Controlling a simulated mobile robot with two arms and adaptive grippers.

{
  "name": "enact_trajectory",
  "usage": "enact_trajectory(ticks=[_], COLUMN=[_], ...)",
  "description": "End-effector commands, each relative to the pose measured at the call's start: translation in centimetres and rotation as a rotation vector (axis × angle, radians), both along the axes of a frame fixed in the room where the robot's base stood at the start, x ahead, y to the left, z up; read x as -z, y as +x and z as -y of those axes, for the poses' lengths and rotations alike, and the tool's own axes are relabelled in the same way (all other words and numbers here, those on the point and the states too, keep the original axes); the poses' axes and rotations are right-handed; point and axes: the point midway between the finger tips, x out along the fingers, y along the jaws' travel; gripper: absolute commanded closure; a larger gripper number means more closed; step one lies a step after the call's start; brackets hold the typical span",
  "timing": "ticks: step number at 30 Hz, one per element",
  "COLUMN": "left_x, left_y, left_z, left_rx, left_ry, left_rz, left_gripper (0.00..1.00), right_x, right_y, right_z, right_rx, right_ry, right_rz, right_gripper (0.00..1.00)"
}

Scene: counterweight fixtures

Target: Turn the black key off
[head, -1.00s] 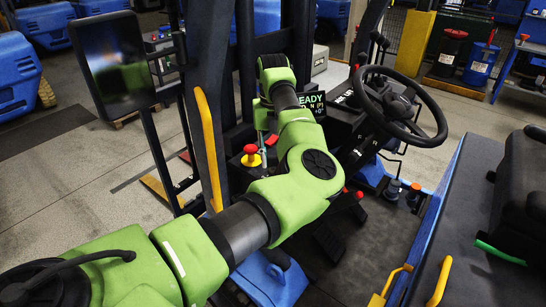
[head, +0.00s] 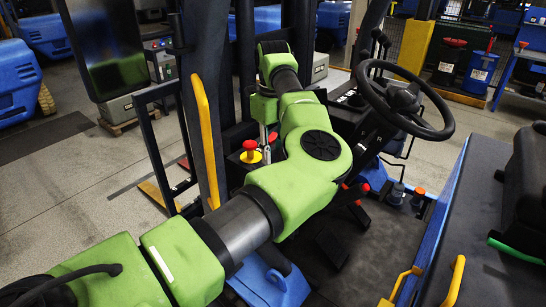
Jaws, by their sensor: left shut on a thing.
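My left arm reaches over the forklift's console, and its gripper (head: 265,138) points down at the panel beside the red mushroom button (head: 250,147). Only a small silver part of the gripper shows below the green wrist. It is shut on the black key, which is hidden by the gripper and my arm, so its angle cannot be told. A small red part (head: 272,137) shows beside the gripper. No lit text shows beside my forearm. My right gripper is out of the picture.
The steering wheel (head: 405,98) stands right of my arm. A yellow grab handle (head: 206,140) and a dark mast post flank the arm on the left. Red-knobbed levers (head: 355,190) lie below the elbow. The black seat (head: 525,190) is at the right.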

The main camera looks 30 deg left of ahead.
Motion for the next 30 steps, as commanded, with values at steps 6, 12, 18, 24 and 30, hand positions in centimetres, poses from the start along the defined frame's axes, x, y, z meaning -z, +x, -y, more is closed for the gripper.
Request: enact_trajectory(ticks=[6, 12, 18, 24, 30], left_x=[-0.11, -0.17, -0.21, -0.23, -0.19], left_y=[0.08, 0.1, 0.1, 0.1, 0.08], left_z=[0.02, 0.02, 0.0, -0.01, -0.01], left_rx=[-0.099, -0.143, -0.154, -0.154, -0.153], left_ry=[0.001, 0.001, 0.001, 0.002, 0.002], left_rz=[0.003, 0.004, 0.004, 0.005, 0.003], left_gripper=[0.97, 0.97, 0.97, 0.97, 0.58], right_x=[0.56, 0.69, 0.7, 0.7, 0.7], right_y=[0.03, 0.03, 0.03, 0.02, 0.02], right_z=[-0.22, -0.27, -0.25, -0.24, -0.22], right_rx=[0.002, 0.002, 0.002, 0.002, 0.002], right_ry=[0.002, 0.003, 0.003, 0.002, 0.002], right_rz=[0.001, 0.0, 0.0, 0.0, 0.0], right_gripper=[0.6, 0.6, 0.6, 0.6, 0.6])
